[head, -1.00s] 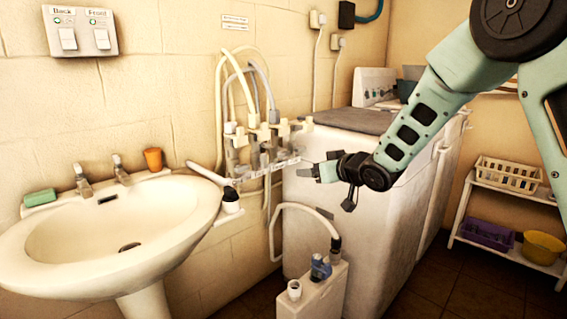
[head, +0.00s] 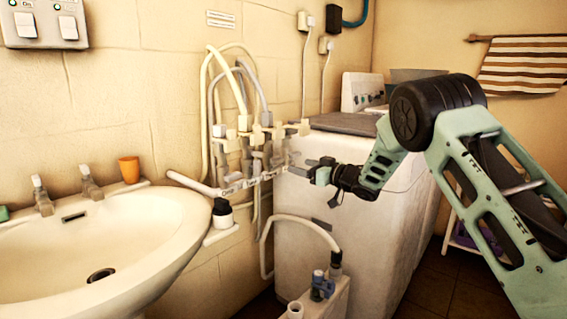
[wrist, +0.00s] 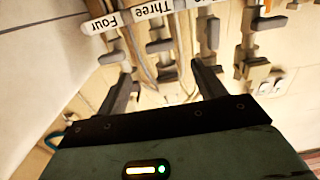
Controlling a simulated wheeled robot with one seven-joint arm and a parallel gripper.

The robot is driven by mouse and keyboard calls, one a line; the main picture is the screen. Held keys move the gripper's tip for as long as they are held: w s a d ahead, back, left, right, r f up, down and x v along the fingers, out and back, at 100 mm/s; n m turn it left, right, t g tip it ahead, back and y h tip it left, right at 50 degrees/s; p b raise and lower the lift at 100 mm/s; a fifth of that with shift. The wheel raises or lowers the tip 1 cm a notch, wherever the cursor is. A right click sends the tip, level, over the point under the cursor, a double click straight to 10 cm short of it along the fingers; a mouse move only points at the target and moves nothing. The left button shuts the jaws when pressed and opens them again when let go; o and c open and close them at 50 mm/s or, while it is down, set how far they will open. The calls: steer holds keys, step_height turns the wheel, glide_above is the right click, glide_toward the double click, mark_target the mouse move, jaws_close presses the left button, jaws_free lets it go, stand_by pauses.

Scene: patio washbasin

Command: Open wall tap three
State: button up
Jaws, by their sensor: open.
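Wall tap three (wrist: 160,47) shows in the wrist view as a grey lever and fitting beside the upside-down "Three" label (wrist: 153,9). My gripper (wrist: 163,82) is open, with one dark finger on each side of the line of tap three. I see no clear contact between the fingers and the tap. In the head view my gripper (head: 310,169) is at the right end of the row of wall taps (head: 255,155), and its fingertips are hard to make out against the pale pipes.
The "Four" tap (wrist: 108,57) and another tap (wrist: 210,32) flank tap three closely. A washbasin (head: 150,225) stands at left, a white washing machine (head: 340,225) at right. A hose (head: 300,222) runs to a white container (head: 325,300) below.

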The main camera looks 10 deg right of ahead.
mark_target(280, 160)
steer(key=x, duration=0.8)
steer(key=shift+w+a, duration=0.2)
steer(key=shift+c, duration=0.3)
steer(key=c, duration=0.9)
